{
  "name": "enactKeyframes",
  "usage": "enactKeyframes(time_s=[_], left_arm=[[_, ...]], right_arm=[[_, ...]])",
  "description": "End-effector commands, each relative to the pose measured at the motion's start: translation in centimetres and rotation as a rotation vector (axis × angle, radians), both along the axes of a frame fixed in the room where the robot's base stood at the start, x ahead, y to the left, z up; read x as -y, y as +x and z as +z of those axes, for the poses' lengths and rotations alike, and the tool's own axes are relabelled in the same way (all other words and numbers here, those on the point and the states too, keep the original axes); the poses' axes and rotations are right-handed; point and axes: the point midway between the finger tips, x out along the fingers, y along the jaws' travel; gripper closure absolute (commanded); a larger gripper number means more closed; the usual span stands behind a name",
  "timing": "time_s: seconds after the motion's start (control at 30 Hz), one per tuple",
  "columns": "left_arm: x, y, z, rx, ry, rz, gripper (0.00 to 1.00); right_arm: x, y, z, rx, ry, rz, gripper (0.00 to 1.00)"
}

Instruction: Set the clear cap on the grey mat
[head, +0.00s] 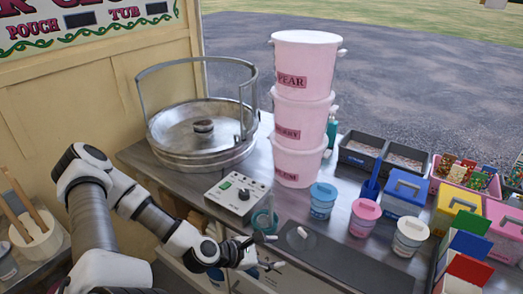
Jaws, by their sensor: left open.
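The grey mat (350,272) is a dark strip along the front of the counter. A small see-through round piece with a white bit on it, which looks like the clear cap (300,239), lies on the mat's left part. My left gripper (277,251) is open, just to the left of and in front of the cap, with its fingers pointing right. Nothing shows between its fingers, and it looks apart from the cap. My right gripper is not in view.
A control box (238,196) with a teal coil (263,221) stands behind my gripper. Lidded tubs, blue (323,202), pink (364,217) and white (410,236), stand behind the mat. Stacked pink buckets (303,100) rise beside the metal pan (203,135). The mat's right part is bare.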

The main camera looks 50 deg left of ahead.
Motion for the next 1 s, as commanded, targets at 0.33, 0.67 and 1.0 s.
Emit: enactKeyframes(time_s=[0.33, 0.67, 1.0], left_arm=[[7.6, -7.1, -8.4, -0.216, 0.962, -1.157, 0.39], [11.5, -15.2, -12.8, -0.099, 1.337, -2.107, 0.39], [11.6, -15.4, -13.3, -0.085, 1.348, -2.143, 0.54]], right_arm=[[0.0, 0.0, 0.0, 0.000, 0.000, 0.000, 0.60], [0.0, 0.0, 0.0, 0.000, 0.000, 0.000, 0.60], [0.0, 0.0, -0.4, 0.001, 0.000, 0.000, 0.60]])
